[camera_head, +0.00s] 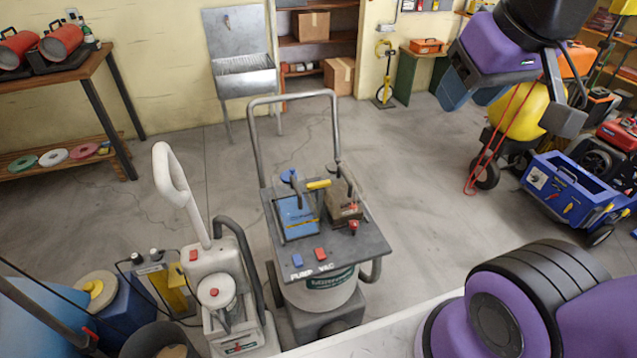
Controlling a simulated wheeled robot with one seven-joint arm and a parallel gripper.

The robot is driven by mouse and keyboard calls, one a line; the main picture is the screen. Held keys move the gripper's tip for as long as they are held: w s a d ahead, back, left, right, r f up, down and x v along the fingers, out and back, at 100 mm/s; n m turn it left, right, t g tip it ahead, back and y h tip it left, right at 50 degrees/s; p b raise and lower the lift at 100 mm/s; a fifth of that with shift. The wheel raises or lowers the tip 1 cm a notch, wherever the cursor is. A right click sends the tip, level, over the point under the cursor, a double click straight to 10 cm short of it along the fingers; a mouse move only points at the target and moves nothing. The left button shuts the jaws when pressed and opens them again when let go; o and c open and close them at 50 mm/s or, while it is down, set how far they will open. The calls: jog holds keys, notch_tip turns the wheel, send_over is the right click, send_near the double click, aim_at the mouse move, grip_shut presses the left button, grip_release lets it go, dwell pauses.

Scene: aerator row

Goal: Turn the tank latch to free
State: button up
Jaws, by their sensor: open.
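A wheeled machine (365,250) stands in the centre of the head view, with a tall grey push handle behind it. Its dark top plate carries a blue-lidded box (297,220), a brown block (342,205) and a small yellow lever (318,184) lying roughly level between them. A red knob (353,226) sits by the brown block. No label marks the tank latch, so I cannot tell which part it is.
A white upright cleaner (210,290) stands close on the machine's left, with buckets beyond it. A blue cart (565,190) and a yellow tank machine (525,110) stand at the right. The floor (430,180) between the centre machine and the blue cart is clear.

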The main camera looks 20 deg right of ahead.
jog(key=w+a+f+m+g+y, duration=0.2)
jog(key=w+m, duration=0.2)
jog(key=w, duration=0.8)
jog(key=m+g+h, duration=0.2)
jog(key=m+g, duration=0.1)
jog(key=m, duration=1.1)
send_over(319, 183)
notch_tip(319, 183, down, 31)
notch_tip(319, 183, down, 11)
jog(key=shift+r, duration=0.15)
grip_shut()
